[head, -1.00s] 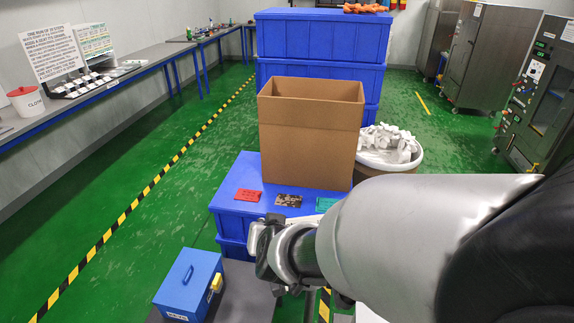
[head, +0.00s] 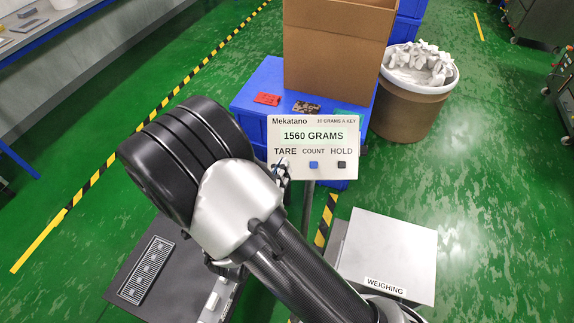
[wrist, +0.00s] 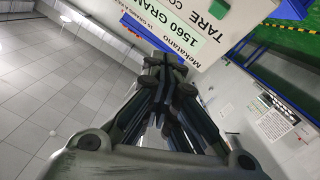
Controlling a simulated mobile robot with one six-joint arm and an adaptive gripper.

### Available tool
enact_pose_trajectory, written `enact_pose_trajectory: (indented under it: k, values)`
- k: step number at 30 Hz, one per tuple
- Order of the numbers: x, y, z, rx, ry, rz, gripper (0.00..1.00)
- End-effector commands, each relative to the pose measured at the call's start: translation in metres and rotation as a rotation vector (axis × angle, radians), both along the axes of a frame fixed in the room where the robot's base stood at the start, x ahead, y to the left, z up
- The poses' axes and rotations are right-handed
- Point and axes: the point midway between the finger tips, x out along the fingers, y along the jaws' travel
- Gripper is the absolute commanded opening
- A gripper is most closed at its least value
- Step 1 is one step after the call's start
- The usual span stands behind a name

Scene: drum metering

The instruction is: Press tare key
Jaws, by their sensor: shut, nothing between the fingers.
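A white scale display (head: 313,148) reads 1560 GRAMS, with the labels TARE, COUNT and HOLD. A blue key (head: 313,165) sits under COUNT and a black key (head: 341,165) under HOLD. The spot under TARE is covered by my gripper (head: 281,174) in the head view. In the wrist view, my gripper (wrist: 165,75) is shut and empty, its tips beside the display (wrist: 188,42) near the Mekatano corner. I cannot tell whether the fingertips touch the display.
A steel weighing platform (head: 390,255) stands below the display. Behind are a blue crate (head: 255,95) with coloured cards, a large cardboard box (head: 335,50) and a brown drum (head: 405,110) of white pieces. Green floor is open to the left and right.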

Motion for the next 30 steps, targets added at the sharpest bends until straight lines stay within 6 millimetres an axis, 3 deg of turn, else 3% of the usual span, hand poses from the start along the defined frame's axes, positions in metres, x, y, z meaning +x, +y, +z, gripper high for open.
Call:
enact_pose_trajectory:
  k: [11,30]
  values:
    - [0.003,0.0,-0.003,0.002,0.0,-0.001,0.0]
    - [0.057,-0.001,-0.059,0.003,0.002,-0.001,0.0]
